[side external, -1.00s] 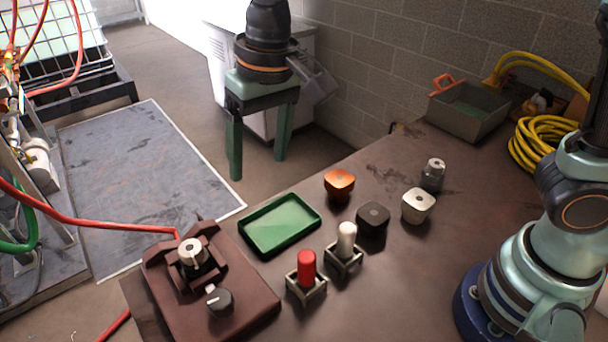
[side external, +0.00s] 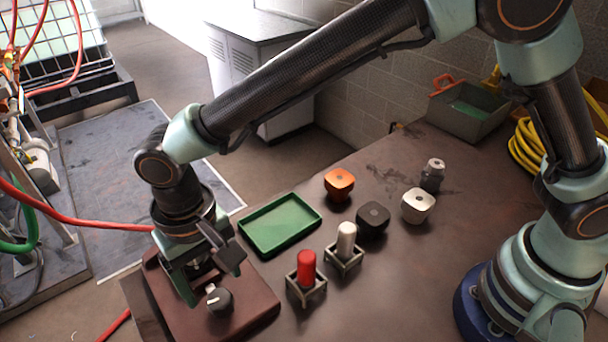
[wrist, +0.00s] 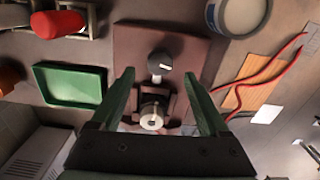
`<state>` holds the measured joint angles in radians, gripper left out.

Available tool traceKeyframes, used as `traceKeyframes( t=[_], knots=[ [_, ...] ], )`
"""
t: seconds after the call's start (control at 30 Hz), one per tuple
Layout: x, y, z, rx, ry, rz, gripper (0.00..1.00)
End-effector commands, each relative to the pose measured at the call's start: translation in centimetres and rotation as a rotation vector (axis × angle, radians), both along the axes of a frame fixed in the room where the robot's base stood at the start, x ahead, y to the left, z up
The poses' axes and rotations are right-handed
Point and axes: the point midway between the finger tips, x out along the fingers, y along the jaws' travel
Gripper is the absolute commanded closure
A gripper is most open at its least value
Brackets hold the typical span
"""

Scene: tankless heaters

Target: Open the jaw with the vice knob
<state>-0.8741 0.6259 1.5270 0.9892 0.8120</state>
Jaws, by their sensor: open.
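The vice (side external: 255,318) is a dark red-brown block at the table's front left corner. Its black knob (side external: 219,301) with a white pointer line sits on the near part of the base; it also shows in the wrist view (wrist: 160,61). A pale metal cylinder (wrist: 151,117) stands between the vice jaws; in the side view my gripper mostly hides it. My gripper (side external: 213,287) is over the vice, pointing down, with its fingers apart and nothing held. In the wrist view the knob appears between the two green fingertips, and I see no contact.
A green tray (side external: 279,225) lies right of the vice. Red (side external: 306,271) and white (side external: 346,241) cylinders stand in small holders. Orange (side external: 339,184), black (side external: 373,219) and white (side external: 418,206) knob-like pieces and a grey metal piece (side external: 432,175) stand behind. The table's right middle is clear.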

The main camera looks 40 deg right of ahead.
Motion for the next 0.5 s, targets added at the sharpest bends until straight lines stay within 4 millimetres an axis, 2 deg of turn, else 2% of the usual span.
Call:
traceKeyframes(
  t=[0.03, 0.2, 0.5],
  knots=[
    [0.0, -0.1, -1.0, -0.003, 0.003, 0.0, 0.22],
    [0.0, 0.0, -3.3, -0.002, 0.002, 0.0, 0.22],
    [0.0, 0.0, -4.5, 0.0, 0.0, 0.0, 0.22]
  ],
)
